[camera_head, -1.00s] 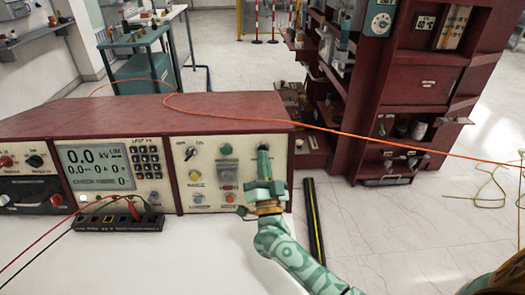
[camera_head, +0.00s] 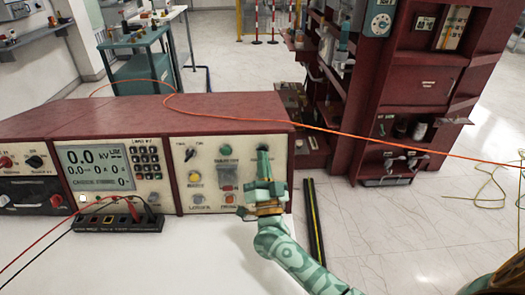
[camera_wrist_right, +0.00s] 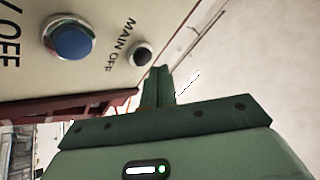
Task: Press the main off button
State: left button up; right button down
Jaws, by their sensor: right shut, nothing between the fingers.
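The control panel (camera_head: 210,175) is a cream face on a dark red cabinet. In the right wrist view, the words MAIN OFF stand beside a small dark round button (camera_wrist_right: 142,54) with a pale ring. My right gripper (camera_head: 263,150) is shut and empty, its fingertips pointing at the panel's upper right. In the wrist view the fingertips (camera_wrist_right: 160,72) are close beside the dark button; I cannot tell whether they touch the panel. In the head view the gripper covers much of that area. My left gripper is not in view.
A blue button (camera_wrist_right: 72,40) sits on the other side of the label. The panel also has a switch, a green button (camera_head: 225,149), a yellow button (camera_head: 194,176) and lower buttons. A display (camera_head: 90,167) and black terminal block (camera_head: 118,220) are to the left. A red shelf unit (camera_head: 420,90) stands right.

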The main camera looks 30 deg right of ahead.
jog(key=shift+w, duration=0.1)
dwell(0.7)
jog(key=shift+w+d+f, duration=0.1)
jog(key=shift+w+d, duration=0.1)
jog(key=shift+w, duration=0.1)
jog(key=shift+w+d+f+b, duration=0.1)
jog(key=shift+w+d+b, duration=0.1)
jog(key=shift+w+b, duration=0.15)
dwell(0.8)
dwell(0.4)
jog(key=shift+s+a+r+p, duration=0.2)
jog(key=shift+s+a+p, duration=0.2)
jog(key=shift+s+p, duration=0.3)
jog(key=s+p, duration=0.1)
jog(key=s+a+p, duration=0.1)
jog(key=s, duration=0.1)
jog(key=s+a+r+p, duration=0.1)
jog(key=shift+s+r, duration=0.1)
jog(key=shift+s, duration=0.15)
